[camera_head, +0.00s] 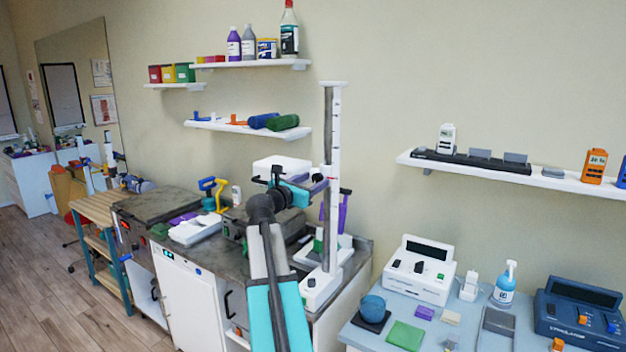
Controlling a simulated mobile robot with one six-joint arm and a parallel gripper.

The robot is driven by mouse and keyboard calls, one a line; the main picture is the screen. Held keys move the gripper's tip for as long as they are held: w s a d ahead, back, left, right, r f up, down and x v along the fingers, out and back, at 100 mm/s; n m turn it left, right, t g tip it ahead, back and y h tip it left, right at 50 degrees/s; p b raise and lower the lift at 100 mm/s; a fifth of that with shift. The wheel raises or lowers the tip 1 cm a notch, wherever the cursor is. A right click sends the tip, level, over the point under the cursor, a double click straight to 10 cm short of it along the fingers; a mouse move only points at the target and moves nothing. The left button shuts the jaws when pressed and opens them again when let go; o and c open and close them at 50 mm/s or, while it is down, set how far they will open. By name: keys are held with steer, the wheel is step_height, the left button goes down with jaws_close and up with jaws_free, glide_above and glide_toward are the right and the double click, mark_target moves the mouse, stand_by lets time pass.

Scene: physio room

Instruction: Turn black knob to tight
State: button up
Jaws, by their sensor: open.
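A tall white height gauge (335,130) with a scale stands on a white base at the end of the grey counter. A white head piece (282,165) sticks out to the left from partway up its column. My gripper (268,177) is at the end of my teal and dark arm, just below and in front of this head piece. It is open; its jaws are small and dark, and I cannot tell whether they touch anything. I cannot make out a black knob on the gauge; my arm covers part of that area.
A pale blue table (357,335) at right holds a white console (420,270), a blue console (580,312) and a pump bottle (506,284). Wall shelves carry bottles, rolls and small devices. A dark-topped unit (155,205) stands left. Open wooden floor (70,315) is at lower left.

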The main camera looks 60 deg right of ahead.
steer(key=shift+d, duration=0.4)
steer(key=c, duration=1.1)
steer(key=shift+o, duration=0.2)
steer(key=shift+a, duration=0.1)
